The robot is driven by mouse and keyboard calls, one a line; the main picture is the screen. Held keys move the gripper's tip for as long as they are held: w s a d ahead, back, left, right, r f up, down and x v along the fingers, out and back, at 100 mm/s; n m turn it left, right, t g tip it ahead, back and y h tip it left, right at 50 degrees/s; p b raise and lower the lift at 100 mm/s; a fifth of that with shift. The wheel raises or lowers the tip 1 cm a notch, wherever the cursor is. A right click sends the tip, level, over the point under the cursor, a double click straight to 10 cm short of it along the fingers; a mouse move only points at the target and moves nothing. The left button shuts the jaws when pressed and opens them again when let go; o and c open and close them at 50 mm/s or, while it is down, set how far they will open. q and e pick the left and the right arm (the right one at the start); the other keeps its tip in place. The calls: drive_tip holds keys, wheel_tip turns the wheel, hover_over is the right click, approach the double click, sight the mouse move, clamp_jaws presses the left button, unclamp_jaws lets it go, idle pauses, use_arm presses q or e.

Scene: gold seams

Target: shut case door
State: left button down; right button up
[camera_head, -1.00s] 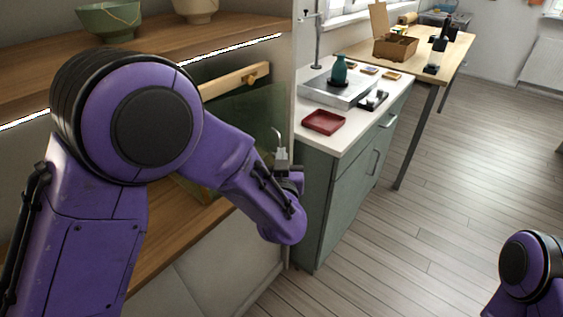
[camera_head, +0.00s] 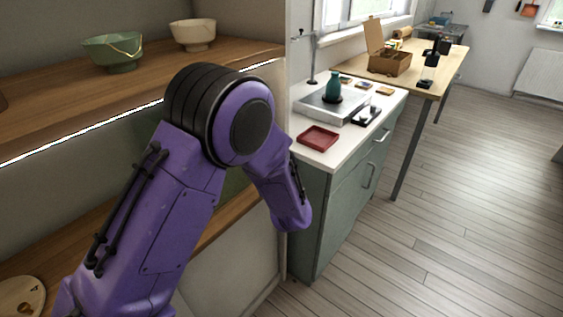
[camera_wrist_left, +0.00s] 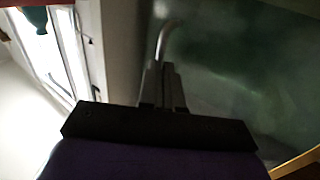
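The case is the wooden shelf unit (camera_head: 62,110) at the left in the head view. A dark green see-through pane (camera_head: 233,186), seemingly the case door, shows in a small part behind my left arm. In the left wrist view the green pane (camera_wrist_left: 240,60) fills the right side. A thin curved metal handle (camera_wrist_left: 166,36) rises from between my left gripper's fingers (camera_wrist_left: 163,82), which are close together around its lower end. In the head view my left arm hides this gripper and most of the door. My right gripper is out of view.
A green bowl (camera_head: 112,52) and a cream bowl (camera_head: 194,35) stand on the upper shelf. A green cabinet (camera_head: 345,205) with a red tray (camera_head: 318,137) on its white top stands right of the case. The floor (camera_head: 455,220) at the right is clear.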

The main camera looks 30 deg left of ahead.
use_arm(q)
drive_tip(key=shift+a+r, duration=0.1)
drive_tip(key=shift+a, duration=0.1)
drive_tip(key=p+v, duration=0.1)
drive_tip(key=v, duration=1.3)
drive_tip(key=shift+s, duration=0.2)
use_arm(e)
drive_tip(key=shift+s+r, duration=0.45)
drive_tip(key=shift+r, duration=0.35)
